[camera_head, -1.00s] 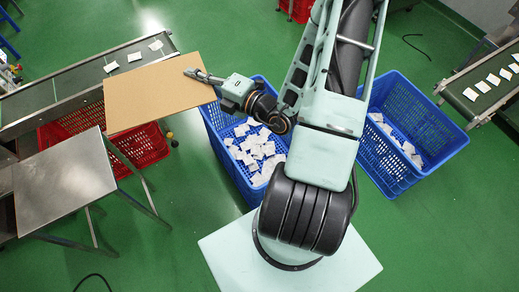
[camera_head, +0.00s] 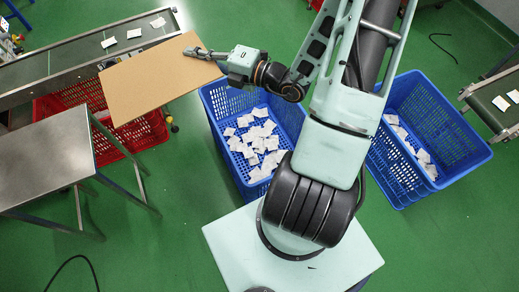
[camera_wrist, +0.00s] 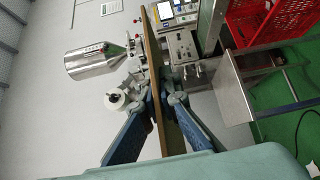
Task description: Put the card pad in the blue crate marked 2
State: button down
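The card pad (camera_head: 152,82) is a flat brown board. My gripper (camera_head: 192,53) is shut on its right-hand edge and holds it out to the left, above the red crate and conveyor end. In the wrist view the pad (camera_wrist: 153,75) shows edge-on between the two fingers (camera_wrist: 160,100). One blue crate (camera_head: 214,112) with many white teabags stands below and right of my gripper. A second blue crate (camera_head: 462,150), also with teabags, stands right of my arm, which hides part of it. No number is readable on either crate.
A steel table (camera_head: 45,155) stands at left. A red crate (camera_head: 128,138) sits partly under the pad. A conveyor (camera_head: 75,60) with teabags runs behind, and another conveyor (camera_head: 490,105) is at far right. Green floor is free between the table and the near blue crate.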

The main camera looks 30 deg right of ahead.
jog(key=w+d+f+n+g+y+b, duration=0.1)
jog(key=w+f+n+g+b, duration=0.1)
jog(key=f+b, duration=0.7)
jog(key=w+d+f+n+g+y+b, duration=0.1)
jog(key=d+f+n+b, duration=0.1)
jog(key=f+b, duration=0.7)
jog(key=w+d+f+m+t+h+b, duration=0.45)
jog(key=w+d+f+h, duration=0.45)
jog(key=w+d+f, duration=0.95)
jog(key=s+d+f+m+h+b, duration=0.1)
jog(key=d+f, duration=0.3)
jog(key=f, duration=0.6)
jog(key=s+d+f+m+g+h+b, duration=0.1)
jog(key=d+f+h, duration=0.3)
jog(key=f, duration=0.7)
jog(key=s+d+f+m+h+b, duration=0.2)
jog(key=d+f, duration=0.2)
jog(key=f, duration=0.6)
jog(key=shift+s+d+f+h, duration=0.15)
jog(key=shift+s+f+h, duration=0.15)
jog(key=shift+s, duration=0.1)
